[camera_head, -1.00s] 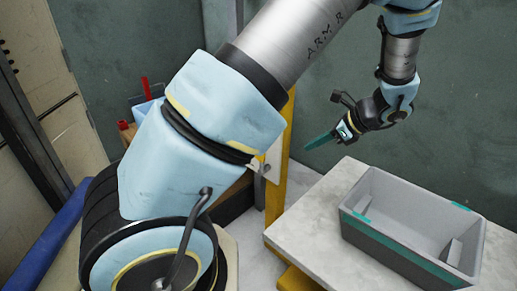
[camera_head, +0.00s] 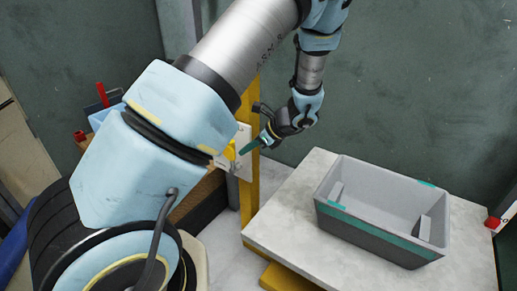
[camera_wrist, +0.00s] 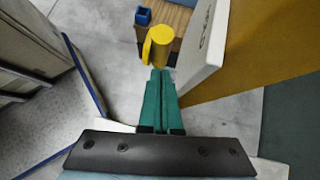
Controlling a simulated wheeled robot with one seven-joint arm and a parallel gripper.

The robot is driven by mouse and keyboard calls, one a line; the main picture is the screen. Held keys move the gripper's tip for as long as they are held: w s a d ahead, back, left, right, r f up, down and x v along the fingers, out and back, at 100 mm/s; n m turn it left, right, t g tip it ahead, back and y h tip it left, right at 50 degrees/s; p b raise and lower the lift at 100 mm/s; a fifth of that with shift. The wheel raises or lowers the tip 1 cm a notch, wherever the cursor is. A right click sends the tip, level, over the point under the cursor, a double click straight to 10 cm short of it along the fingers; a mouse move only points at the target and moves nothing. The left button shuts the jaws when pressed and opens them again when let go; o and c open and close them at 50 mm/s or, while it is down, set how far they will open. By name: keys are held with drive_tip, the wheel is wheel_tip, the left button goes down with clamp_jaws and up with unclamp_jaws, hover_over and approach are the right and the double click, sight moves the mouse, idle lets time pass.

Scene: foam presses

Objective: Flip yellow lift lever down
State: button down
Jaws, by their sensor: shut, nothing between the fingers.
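The yellow lift lever (camera_head: 230,151) sits on a pale plate (camera_head: 244,136) fixed to a yellow post. In the wrist view the lever (camera_wrist: 160,38) is a short yellow bar with a rounded end, just beyond the fingertips and beside the white plate (camera_wrist: 206,43). My gripper (camera_head: 243,151) has its teal fingers pressed together and empty, with the tips pointing left at the lever. In the wrist view the shut fingertips (camera_wrist: 160,73) are right below the lever's near end; I cannot tell whether they touch it. My arm covers part of the area left of the lever.
A grey bin (camera_head: 335,222) with teal stripes stands on a pale table (camera_head: 283,205) to the right. The yellow post (camera_head: 250,195) rises behind the table's left edge. A red part (camera_head: 492,222) shows at the far right. A small blue box (camera_wrist: 143,16) shows in the wrist view.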

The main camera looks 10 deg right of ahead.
drive_tip(key=shift+w+a, duration=0.35)
drive_tip(key=shift+a, duration=0.1)
drive_tip(key=shift+w+a+r+p, duration=0.5)
drive_tip(key=shift+w+a+p, duration=0.2)
drive_tip(key=shift+p, duration=0.3)
drive_tip(key=shift+w+a, duration=0.25)
drive_tip(key=shift+a, duration=0.05)
drive_tip(key=shift+w+f, duration=0.1)
drive_tip(key=shift+f, duration=0.05)
